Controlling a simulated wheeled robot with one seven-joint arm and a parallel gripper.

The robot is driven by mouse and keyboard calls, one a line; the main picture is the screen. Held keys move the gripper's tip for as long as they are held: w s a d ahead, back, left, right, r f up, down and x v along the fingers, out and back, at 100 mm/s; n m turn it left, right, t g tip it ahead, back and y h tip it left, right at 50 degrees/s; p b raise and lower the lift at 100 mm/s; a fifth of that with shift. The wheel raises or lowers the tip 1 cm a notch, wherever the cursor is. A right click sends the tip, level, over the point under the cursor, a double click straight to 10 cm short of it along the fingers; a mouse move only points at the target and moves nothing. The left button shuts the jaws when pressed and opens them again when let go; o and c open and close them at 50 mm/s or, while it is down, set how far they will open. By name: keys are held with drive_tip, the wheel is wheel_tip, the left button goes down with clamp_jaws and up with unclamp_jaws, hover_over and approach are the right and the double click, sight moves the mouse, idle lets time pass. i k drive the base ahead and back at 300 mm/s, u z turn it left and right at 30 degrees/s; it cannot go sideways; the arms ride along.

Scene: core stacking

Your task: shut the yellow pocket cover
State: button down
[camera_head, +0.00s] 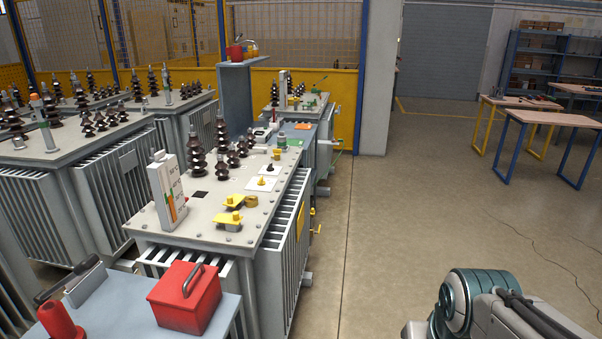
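Two small yellow pieces lie near the front of the grey transformer's top (185,235), and either could be the yellow pocket cover. The nearer yellow piece (229,221) is a flat plate with a raised knob. The farther yellow piece (234,201) looks similar and sits just behind it. A yellow plate (300,221) also shows on the transformer's right side. I cannot tell which is the pocket cover, or whether any is open or shut. My gripper is out of view; only a part of my arm shows at the lower right.
A blue-grey stand (120,306) at the front left carries a red box (186,298) with a handle. Dark ribbed insulators (196,158) and a white upright gauge (168,190) rise from the transformer top. The floor (400,210) to its right is clear; tables (552,118) stand beyond.

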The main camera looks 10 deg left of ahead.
sight(232, 201)
drive_tip(key=z, duration=0.05)
drive_tip(key=i, duration=1.2)
drive_tip(key=u, duration=0.9)
drive_tip(key=i, duration=0.5)
drive_tip(key=u, duration=0.3)
